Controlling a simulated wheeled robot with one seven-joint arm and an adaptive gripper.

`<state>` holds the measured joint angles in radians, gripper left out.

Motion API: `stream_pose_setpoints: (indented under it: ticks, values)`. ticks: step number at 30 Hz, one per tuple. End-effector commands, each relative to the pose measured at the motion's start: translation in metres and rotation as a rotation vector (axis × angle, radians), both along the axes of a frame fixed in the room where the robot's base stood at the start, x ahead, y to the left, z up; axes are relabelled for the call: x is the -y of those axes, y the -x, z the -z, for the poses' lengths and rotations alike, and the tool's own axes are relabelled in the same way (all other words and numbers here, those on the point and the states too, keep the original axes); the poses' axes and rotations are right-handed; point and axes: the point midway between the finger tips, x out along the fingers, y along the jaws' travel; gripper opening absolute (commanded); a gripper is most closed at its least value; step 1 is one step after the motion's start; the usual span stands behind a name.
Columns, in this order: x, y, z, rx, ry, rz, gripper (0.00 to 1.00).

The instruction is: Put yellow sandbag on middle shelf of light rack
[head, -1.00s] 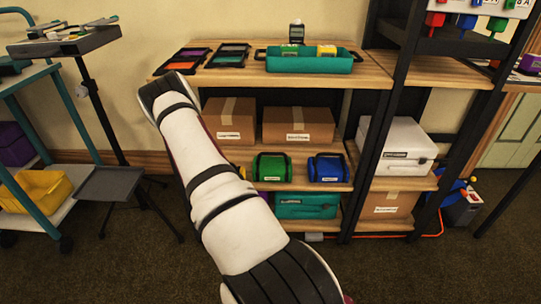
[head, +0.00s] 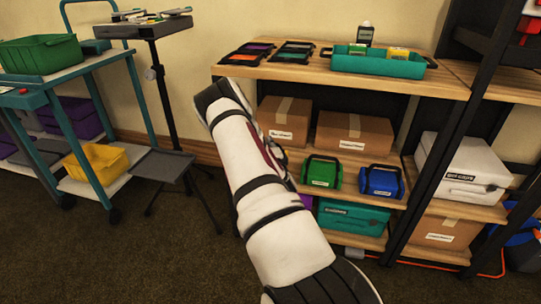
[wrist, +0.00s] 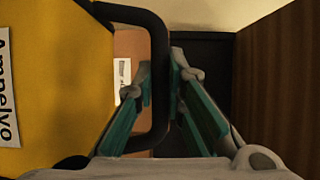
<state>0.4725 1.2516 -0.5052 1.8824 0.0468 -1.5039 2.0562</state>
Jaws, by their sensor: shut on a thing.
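The yellow sandbag (wrist: 55,75) fills the left of the wrist view, with a black handle and a label partly cut off. My gripper (wrist: 160,80) is shut on its black handle, which runs between the teal fingers. In the head view my arm hides the gripper and the yellow sandbag. The wooden rack (head: 285,72) with black posts stands ahead. Its middle shelf (head: 351,181) holds a green sandbag (head: 321,172) and a blue sandbag (head: 381,182) at the front, with cardboard boxes (head: 353,136) behind. My arm covers the shelf's left part.
A teal tray (head: 378,65) and small flat cases (head: 248,53) sit on the rack top. A teal case (head: 352,217) lies on the bottom shelf. A stand (head: 163,92) and a teal cart (head: 87,65) with a yellow bin (head: 97,160) are at left. Floor in front is clear.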

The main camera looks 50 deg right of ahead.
Motion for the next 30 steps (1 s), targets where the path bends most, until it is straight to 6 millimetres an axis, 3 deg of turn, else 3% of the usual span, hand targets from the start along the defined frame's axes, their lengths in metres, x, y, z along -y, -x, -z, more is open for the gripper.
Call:
stream_pose_setpoints:
  ticks: [7, 11, 20, 30]
  values:
    - [0.015, -0.018, -0.002, 0.006, 0.007, -0.002, 0.0]
    - [0.015, -0.019, 0.002, 0.006, 0.006, -0.001, 0.0]
    - [0.015, -0.019, 0.032, 0.003, 0.007, -0.002, 0.0]
    - [0.016, -0.018, 0.033, 0.008, 0.006, -0.001, 0.0]
